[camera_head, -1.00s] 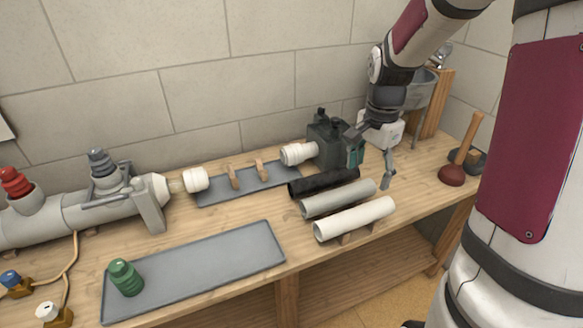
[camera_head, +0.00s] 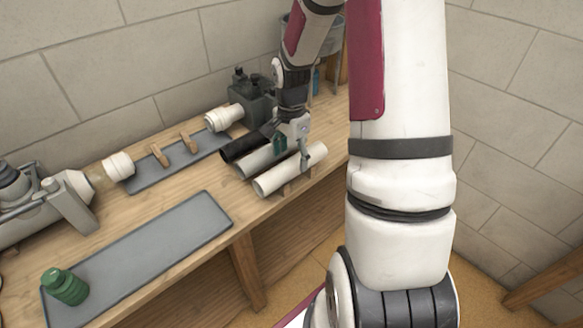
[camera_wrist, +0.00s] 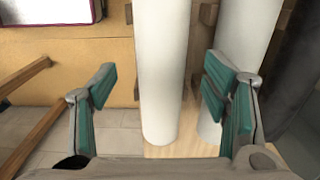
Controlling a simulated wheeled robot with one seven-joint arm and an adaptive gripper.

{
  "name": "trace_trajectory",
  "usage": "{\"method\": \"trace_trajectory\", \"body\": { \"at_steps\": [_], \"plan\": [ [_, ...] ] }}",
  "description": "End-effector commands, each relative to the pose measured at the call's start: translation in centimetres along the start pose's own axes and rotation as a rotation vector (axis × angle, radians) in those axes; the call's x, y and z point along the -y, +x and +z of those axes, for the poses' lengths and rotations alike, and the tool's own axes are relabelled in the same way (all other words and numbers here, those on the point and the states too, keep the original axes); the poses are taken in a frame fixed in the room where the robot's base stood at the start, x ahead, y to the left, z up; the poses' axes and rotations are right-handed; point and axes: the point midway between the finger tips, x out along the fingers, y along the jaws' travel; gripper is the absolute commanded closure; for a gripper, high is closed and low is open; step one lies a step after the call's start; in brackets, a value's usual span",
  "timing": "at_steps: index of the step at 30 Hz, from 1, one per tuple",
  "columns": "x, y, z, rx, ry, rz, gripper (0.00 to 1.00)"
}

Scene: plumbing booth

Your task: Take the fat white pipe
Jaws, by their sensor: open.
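The fat white pipe (camera_head: 280,177) is the front one of a row of pipes near the bench's front edge. In the wrist view the white pipe (camera_wrist: 163,70) runs up the picture between my two spread fingers. My gripper (camera_head: 293,153) is open, above the row at the white pipe's right part, with one finger by its front side. The wrist view shows my gripper (camera_wrist: 162,80) empty, with a visible space at the left finger. Whether either finger touches the pipe cannot be told.
A grey pipe (camera_head: 257,161) and a black pipe (camera_head: 240,146) lie close behind the white one. A grey tray (camera_head: 150,240) with a green piece (camera_head: 64,286) lies to the left.

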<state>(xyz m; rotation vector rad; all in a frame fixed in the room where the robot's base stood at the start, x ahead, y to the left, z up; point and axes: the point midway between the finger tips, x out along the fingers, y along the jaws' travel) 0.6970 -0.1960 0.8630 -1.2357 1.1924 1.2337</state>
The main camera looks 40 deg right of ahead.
Motion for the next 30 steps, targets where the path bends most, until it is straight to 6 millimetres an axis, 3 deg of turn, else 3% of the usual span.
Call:
{"method": "trace_trajectory", "body": {
  "at_steps": [9,18,25,30],
  "plan": [
    [0.1,4.3,-0.3,0.002,0.001,0.003,0.31],
    [0.1,4.6,-0.3,0.0,0.0,0.001,0.31],
    [0.1,4.6,-0.3,0.0,0.0,0.001,0.83],
    [0.1,4.6,-0.3,0.0,0.001,0.001,0.87]
  ]
}}
